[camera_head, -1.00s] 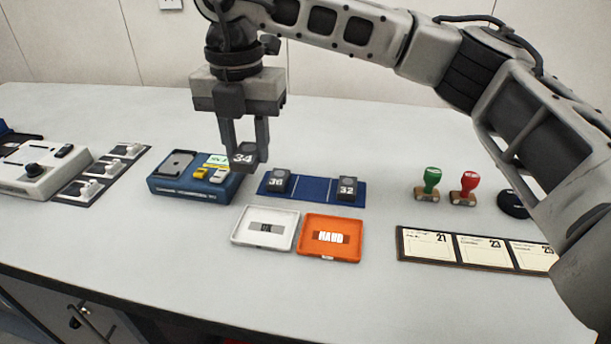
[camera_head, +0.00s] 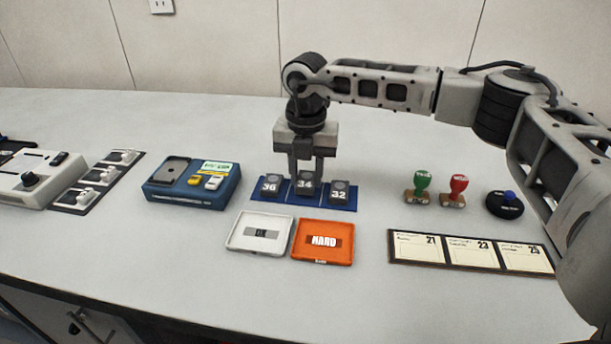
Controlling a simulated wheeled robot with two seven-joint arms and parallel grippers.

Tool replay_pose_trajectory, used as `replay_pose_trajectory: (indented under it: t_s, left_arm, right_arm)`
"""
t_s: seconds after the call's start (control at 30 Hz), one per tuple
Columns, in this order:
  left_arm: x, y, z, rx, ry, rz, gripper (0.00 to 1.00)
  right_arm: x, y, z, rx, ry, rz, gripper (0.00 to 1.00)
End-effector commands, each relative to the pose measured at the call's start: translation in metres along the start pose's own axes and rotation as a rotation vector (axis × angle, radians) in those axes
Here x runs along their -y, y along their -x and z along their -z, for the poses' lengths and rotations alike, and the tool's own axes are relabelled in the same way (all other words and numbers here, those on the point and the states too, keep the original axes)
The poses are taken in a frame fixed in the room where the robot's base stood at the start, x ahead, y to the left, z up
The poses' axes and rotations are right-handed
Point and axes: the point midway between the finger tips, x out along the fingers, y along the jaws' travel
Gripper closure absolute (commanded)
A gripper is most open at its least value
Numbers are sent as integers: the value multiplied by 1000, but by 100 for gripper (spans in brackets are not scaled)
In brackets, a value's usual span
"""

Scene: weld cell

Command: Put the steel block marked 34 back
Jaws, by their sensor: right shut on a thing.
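My right gripper (camera_head: 306,172) points straight down and is shut on the block marked 34. I cannot tell for sure whether the block's underside touches the mat. The left gripper is not in view.
A blue tester box (camera_head: 190,199) stands left of the mat. A white tray (camera_head: 238,244) and an orange tray (camera_head: 298,252) lie in front. Green (camera_head: 419,186) and red stamps (camera_head: 455,189) and a card strip (camera_head: 391,255) are at the right.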

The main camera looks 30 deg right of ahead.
Motion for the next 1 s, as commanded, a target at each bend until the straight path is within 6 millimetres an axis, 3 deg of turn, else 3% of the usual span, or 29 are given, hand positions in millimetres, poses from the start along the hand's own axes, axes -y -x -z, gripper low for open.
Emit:
replay_pose_trajectory:
  t_s: [0.13, 0.5, 0.53, 0.6, 1.0]
  left_arm:
    - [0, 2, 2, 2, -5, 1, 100]
    - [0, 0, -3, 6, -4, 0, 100]
    - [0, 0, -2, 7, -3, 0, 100]
    - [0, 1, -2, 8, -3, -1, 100]
    - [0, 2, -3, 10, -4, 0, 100]
  right_arm:
    - [-1, -13, 0, 1, 1, -1, 99]
    - [-2, -18, 1, 1, 2, -2, 99]
    - [-1, -18, 1, 1, 2, -1, 62]
    - [-1, -17, 1, 1, 2, -1, 46]
    - [-2, -8, 1, 1, 2, -2, 46]
